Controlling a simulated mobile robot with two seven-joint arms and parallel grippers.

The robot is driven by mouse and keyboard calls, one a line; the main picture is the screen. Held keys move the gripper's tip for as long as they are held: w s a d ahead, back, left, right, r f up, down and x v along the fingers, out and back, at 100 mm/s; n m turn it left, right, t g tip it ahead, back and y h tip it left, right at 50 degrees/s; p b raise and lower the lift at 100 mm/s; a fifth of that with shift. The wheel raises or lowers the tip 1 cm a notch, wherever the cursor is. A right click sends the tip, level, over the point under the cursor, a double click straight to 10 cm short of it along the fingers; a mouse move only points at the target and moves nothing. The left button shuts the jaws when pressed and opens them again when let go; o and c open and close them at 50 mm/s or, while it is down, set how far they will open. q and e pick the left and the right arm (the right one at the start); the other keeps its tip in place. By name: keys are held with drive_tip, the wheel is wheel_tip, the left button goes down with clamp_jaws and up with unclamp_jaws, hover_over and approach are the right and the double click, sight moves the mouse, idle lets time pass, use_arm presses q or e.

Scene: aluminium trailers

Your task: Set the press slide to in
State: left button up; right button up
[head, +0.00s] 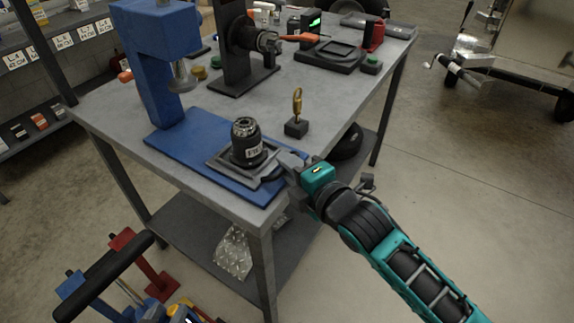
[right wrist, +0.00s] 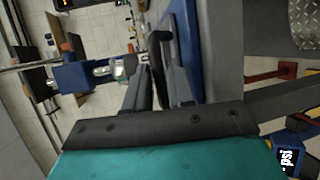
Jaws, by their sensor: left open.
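The blue press (head: 155,55) stands on the near-left part of the grey bench, its ram hanging over its blue base (head: 190,145). The press slide (head: 220,163), a flat grey plate, lies on this base towards its near-right end. My right gripper (head: 280,166) is at the near-right edge of the slide. In the right wrist view its fingers (right wrist: 158,88) close around a dark bar (right wrist: 158,55), which looks like the slide's handle; the contact is partly hidden. My left gripper is not in view.
A brass key-like piece on a dark block (head: 296,127) stands just behind my right gripper. A black fixture (head: 245,60) and a dark tray (head: 335,55) stand farther back. A lower shelf (head: 215,230) runs under the bench. Open floor (head: 460,180) lies to the right.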

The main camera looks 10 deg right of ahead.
drive_tip(key=shift+w+a+f, duration=0.1)
drive_tip(key=shift+w+a, duration=0.15)
drive_tip(key=shift+w, duration=0.2)
